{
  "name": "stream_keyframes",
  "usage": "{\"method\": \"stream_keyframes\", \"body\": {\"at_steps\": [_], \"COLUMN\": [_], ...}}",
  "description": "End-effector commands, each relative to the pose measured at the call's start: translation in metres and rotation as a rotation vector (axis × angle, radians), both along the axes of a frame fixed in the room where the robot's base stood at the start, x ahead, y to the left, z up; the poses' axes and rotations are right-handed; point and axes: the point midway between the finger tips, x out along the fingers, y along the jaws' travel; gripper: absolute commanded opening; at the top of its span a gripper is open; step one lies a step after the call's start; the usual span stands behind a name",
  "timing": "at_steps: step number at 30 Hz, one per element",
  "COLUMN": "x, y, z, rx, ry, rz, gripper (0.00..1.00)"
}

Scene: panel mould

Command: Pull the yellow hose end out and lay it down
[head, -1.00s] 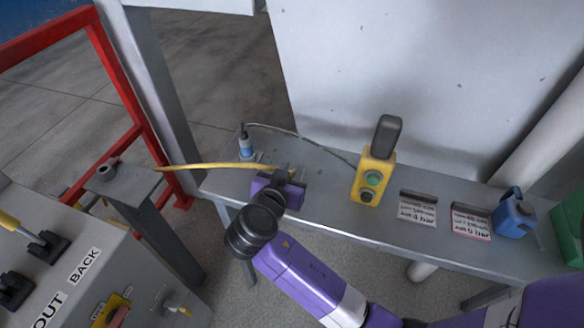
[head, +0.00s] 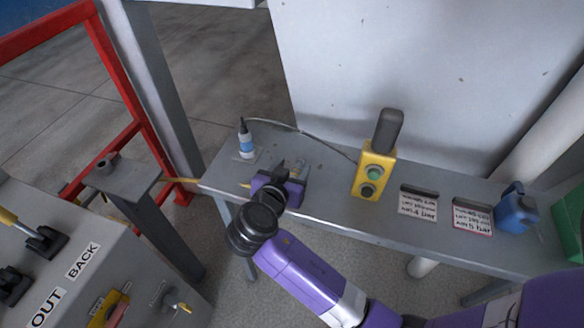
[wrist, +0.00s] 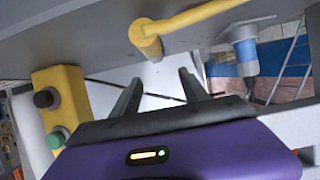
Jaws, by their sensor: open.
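The yellow hose shows in the wrist view (wrist: 195,18) with its bent end against the grey bench surface, just beyond my fingertips. In the head view a length of yellow hose (head: 182,180) shows at the bench's left edge, and a short yellow piece (head: 245,185) shows beside my gripper; the stretch between is hard to see. My gripper (head: 290,172) is over the left part of the bench. In the wrist view its two fingers (wrist: 160,84) are apart with nothing between them, and the hose end appears clear of them.
The grey bench (head: 330,210) carries a blue-and-white bottle-shaped fitting (head: 247,146) with a cable, a yellow button box (head: 373,172), two label cards and a blue can (head: 515,212). A grey post with a socket (head: 107,165) and a red frame (head: 140,135) stand left.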

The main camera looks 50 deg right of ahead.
Motion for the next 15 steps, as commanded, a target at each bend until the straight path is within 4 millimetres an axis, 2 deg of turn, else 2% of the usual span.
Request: {"method": "stream_keyframes", "body": {"at_steps": [7, 15], "x": [-0.003, -0.017], "y": [0.01, 0.048], "z": [0.003, 0.02], "rx": [-0.001, 0.001], "ry": [0.0, -0.002], "rz": [0.002, 0.003], "gripper": [0.52, 0.52]}}
